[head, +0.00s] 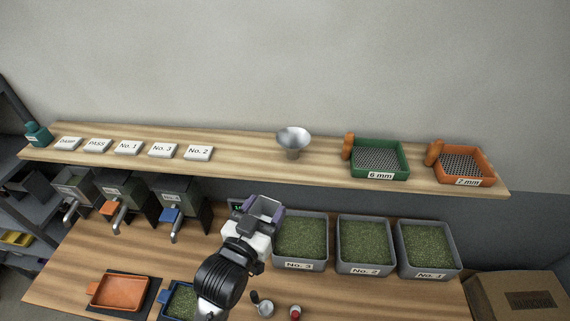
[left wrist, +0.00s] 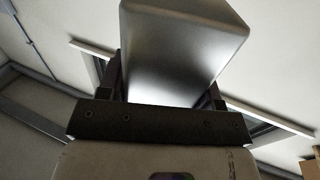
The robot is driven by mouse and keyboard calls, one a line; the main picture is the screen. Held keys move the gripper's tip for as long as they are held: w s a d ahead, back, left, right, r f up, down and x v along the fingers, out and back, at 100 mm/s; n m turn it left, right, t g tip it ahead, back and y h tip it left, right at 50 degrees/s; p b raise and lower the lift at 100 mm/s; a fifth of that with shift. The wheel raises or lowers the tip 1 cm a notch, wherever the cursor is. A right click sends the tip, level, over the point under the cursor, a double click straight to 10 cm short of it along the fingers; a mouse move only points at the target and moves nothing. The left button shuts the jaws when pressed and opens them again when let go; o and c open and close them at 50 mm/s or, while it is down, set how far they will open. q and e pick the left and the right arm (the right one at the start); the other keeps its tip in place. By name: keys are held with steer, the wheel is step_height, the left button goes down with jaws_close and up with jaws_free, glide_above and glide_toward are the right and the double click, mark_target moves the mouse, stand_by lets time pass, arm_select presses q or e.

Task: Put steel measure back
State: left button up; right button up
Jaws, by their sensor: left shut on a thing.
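My left gripper (head: 262,210) is over the work table, just left of the No. 3 tray and below the shelf. It is shut on the steel measure (left wrist: 178,50), which shows in the left wrist view as a smooth grey metal body between the two dark fingers. In the head view my own gripper hides most or all of the measure. I cannot tell there whether it touches anything. My right gripper is not in view.
The shelf holds white labelled cards (head: 128,148), a steel funnel (head: 293,138), a green 6 mm sieve (head: 378,158) and an orange 2 mm sieve (head: 464,164). Trays (head: 365,268) of green beans stand right of the gripper. A small steel cup (head: 265,309) stands at the front.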

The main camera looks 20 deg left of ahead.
mark_target(264, 206)
arm_select(q)
steer(key=shift+w+f+b, duration=0.1)
steer(key=shift+f+b, duration=0.1)
steer(key=shift+b, duration=0.25)
steer(key=w+a+f+b, duration=0.1)
steer(key=b, duration=0.3)
steer(key=w+f+y+b, duration=0.1)
steer(key=b, duration=0.2)
steer(key=shift+a+f+n+b, duration=0.15)
steer(key=shift+a+n+b, duration=0.15)
steer(key=shift+a+b, duration=0.05)
steer(key=w+a+f+n+y+b, duration=0.1)
steer(key=w+a+f+b, duration=0.2)
steer(key=f, duration=0.8)
steer(key=w+a+f+n+y+b, duration=0.1)
steer(key=w+a+f+y+b, duration=0.1)
steer(key=w+a+f, duration=0.4)
steer(key=w+a+f+n+g+y+b, duration=0.1)
steer(key=w+a+f+b, duration=0.3)
steer(key=f, duration=1.2)
steer(key=w, duration=0.3)
steer(key=shift+a+f+y, duration=0.15)
steer(key=shift+a+y, duration=0.05)
steer(key=shift+y, duration=0.2)
